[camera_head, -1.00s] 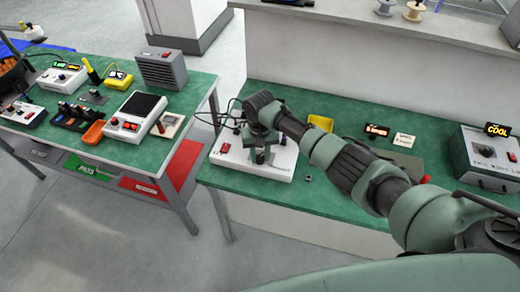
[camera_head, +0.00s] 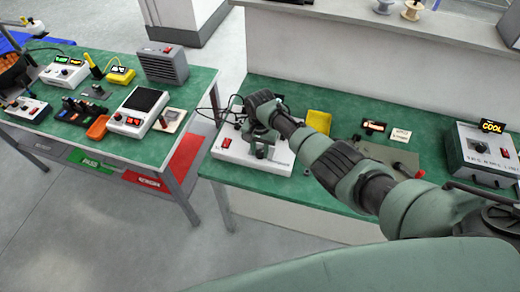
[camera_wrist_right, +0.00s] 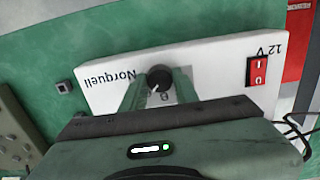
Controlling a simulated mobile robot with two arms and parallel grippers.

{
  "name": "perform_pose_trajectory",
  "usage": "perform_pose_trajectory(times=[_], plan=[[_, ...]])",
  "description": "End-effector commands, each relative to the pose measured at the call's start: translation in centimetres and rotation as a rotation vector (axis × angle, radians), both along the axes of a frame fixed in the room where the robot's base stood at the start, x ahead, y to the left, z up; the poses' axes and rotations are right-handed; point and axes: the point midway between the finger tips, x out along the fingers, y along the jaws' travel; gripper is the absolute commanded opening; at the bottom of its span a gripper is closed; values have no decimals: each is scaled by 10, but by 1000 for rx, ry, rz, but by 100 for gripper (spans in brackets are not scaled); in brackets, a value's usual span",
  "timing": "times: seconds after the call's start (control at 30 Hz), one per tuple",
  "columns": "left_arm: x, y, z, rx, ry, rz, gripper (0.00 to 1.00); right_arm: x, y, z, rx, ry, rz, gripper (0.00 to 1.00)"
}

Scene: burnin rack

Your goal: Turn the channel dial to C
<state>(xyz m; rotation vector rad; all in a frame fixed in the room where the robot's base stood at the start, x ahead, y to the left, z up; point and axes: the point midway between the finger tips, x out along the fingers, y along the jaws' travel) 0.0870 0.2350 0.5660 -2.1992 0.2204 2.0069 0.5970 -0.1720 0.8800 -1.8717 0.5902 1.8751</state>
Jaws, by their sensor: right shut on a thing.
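The channel dial (camera_wrist_right: 159,77) is a round black knob with a white pointer mark on the white Norquell box (camera_wrist_right: 220,65). A letter B shows beside it in the right wrist view; other letters are hidden by my gripper. My right gripper (camera_wrist_right: 160,84) is shut on the dial, with one finger on each side of it. In the head view my right gripper (camera_head: 261,151) points down onto the white box (camera_head: 284,157) and covers most of the dial. My left gripper is not in view.
A red rocker switch (camera_wrist_right: 257,71) marked 12 V sits on the box, with cables by its end. A small dark square piece (camera_wrist_right: 64,86) lies on the green bench beside the box. A yellow bin (camera_head: 319,121) and a grey COOL unit (camera_head: 480,155) stand further right.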

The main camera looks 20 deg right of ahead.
Motion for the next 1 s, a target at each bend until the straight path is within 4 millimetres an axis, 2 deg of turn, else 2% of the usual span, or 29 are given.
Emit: perform_pose_trajectory(times=[0.27,0.3,0.37,0.73,0.87,1.0], plan=[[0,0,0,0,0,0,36,3,-1,2,-1,-7,-2,0],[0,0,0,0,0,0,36,3,-1,2,-1,-7,-1,38],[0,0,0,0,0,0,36,3,-1,2,0,-6,-1,51],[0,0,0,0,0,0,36,2,0,4,1,-4,1,51],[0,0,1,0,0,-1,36,2,0,18,2,-6,2,51],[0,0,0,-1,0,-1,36,2,-1,41,0,-6,0,51]])
